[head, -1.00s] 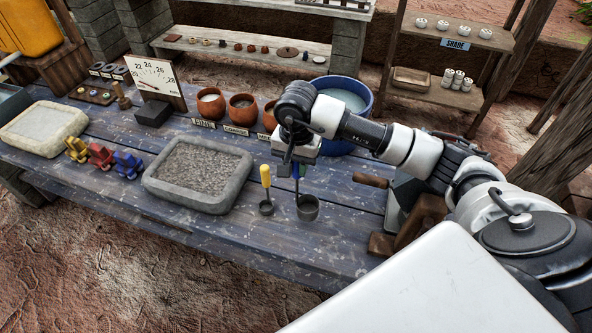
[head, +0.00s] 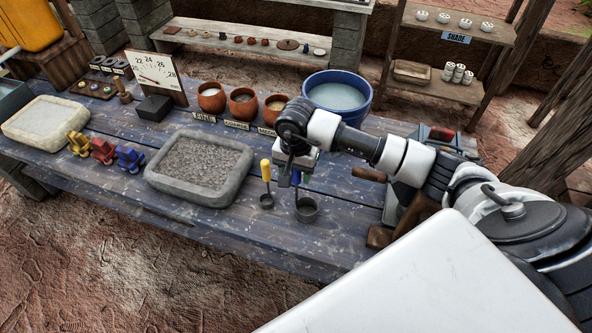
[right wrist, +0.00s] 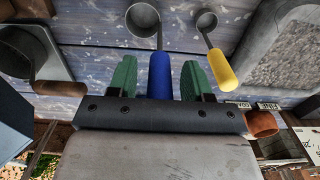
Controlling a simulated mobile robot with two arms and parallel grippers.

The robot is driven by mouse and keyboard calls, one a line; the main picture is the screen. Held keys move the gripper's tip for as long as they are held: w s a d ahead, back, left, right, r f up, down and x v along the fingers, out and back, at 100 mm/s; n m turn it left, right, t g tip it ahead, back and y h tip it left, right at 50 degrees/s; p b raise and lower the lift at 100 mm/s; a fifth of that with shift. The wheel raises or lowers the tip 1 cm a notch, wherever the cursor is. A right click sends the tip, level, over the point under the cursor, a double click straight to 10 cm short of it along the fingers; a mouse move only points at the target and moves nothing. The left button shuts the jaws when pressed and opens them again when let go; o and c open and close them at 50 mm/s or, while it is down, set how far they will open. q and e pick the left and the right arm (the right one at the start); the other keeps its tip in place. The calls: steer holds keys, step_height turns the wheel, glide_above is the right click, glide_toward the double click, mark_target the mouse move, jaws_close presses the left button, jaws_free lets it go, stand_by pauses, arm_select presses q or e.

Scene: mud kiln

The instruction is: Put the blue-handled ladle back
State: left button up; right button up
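The blue-handled ladle stands upright on the worktable, its round grey cup (head: 306,211) low and its handle (right wrist: 160,75) up. My right gripper (head: 295,172) is directly above it. In the right wrist view, the green fingertips (right wrist: 160,77) are on either side of the blue handle, with a visible gap on both sides, so the gripper looks open around it. The upper handle is partly hidden in the head view. The yellow-handled ladle (head: 266,170) stands just to the left; it also shows in the right wrist view (right wrist: 222,70). My left gripper is out of view.
A gravel-filled stone tray (head: 155,184) lies left of the ladles. Clay bowls (head: 242,101) with labels and a blue water tub (head: 366,103) stand behind. A wooden-handled metal device (head: 395,205) is on the right. The table front is clear.

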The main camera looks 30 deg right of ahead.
steer(key=shift+r, duration=0.15)
step_height(320, 180, up, 11)
steer(key=b, duration=0.3)
steer(key=shift+r+b, duration=0.3)
steer(key=shift+r, duration=0.2)
